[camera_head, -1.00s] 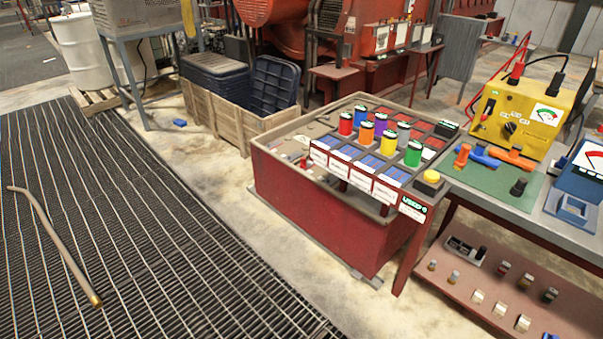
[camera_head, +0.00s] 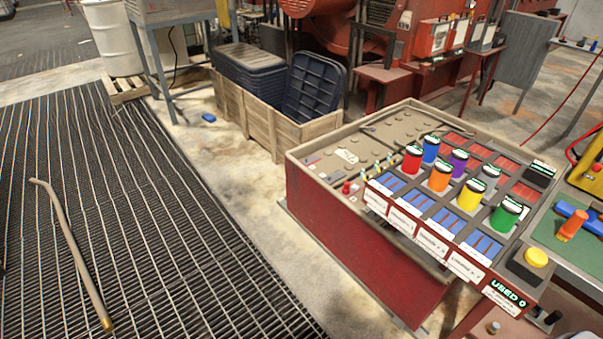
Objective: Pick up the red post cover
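A small red cap-like piece (camera_head: 346,187) sits at the front left of the open-topped red case, beside several small pegs; it may be the red post cover, but it is too small to tell. An orange-red piece (camera_head: 571,225) stands on the green mat at the right edge, next to a blue piece (camera_head: 572,212). Neither of my grippers is in view.
A wooden crate (camera_head: 262,130) stands behind. A bent rod (camera_head: 75,255) lies over the floor grating.

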